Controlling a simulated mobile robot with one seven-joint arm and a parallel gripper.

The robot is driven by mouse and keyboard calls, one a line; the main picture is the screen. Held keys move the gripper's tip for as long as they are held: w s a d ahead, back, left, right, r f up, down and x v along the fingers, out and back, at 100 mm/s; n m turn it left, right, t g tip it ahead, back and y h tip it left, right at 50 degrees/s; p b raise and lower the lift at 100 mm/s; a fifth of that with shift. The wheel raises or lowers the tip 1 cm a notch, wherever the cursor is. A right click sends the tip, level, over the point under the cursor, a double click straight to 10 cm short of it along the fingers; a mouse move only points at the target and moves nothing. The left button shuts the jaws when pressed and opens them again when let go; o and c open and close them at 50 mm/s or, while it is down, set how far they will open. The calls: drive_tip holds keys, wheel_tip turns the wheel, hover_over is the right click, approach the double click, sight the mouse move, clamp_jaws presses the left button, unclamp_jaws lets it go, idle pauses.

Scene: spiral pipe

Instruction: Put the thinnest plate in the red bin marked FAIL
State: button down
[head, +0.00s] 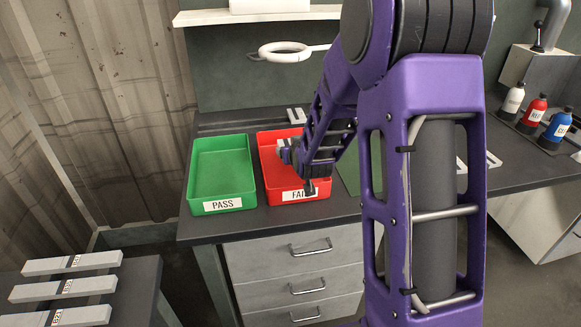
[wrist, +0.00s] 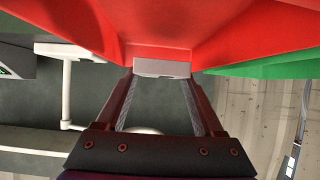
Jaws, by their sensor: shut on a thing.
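The red bin (head: 271,184) with the FAIL label stands on the bench, right of the green PASS bin (head: 222,200). My gripper (wrist: 163,78) is shut on a light grey plate, whose end (wrist: 162,68) shows between the fingertips in the wrist view. In the head view the gripper is over the red bin and hides part of its inside and the end of its label. Red bin walls (wrist: 215,35) fill the top of the wrist view. I cannot tell whether the plate touches the bin.
Several light grey labelled bars, one of them here (head: 72,262), lie on a dark table at the lower left. A white ring lamp (head: 285,52) hangs above the bins. White, red and blue bottles (head: 535,112) stand at the right. My arm hides the bench's middle.

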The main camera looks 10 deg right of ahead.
sight(292, 175)
drive_tip(key=shift+w+f+b, duration=0.1)
drive_tip(key=shift+f+b, duration=0.25)
drive_tip(key=shift+f, duration=2.45)
drive_tip(key=shift+f, duration=0.2)
unclamp_jaws()
drive_tip(key=shift+r, duration=0.1)
drive_tip(key=shift+s+r, duration=0.15)
drive_tip(key=shift+s, duration=0.15)
drive_tip(key=v, duration=1.1)
drive_tip(key=shift+s+p, duration=0.25)
drive_tip(key=shift+p, duration=0.15)
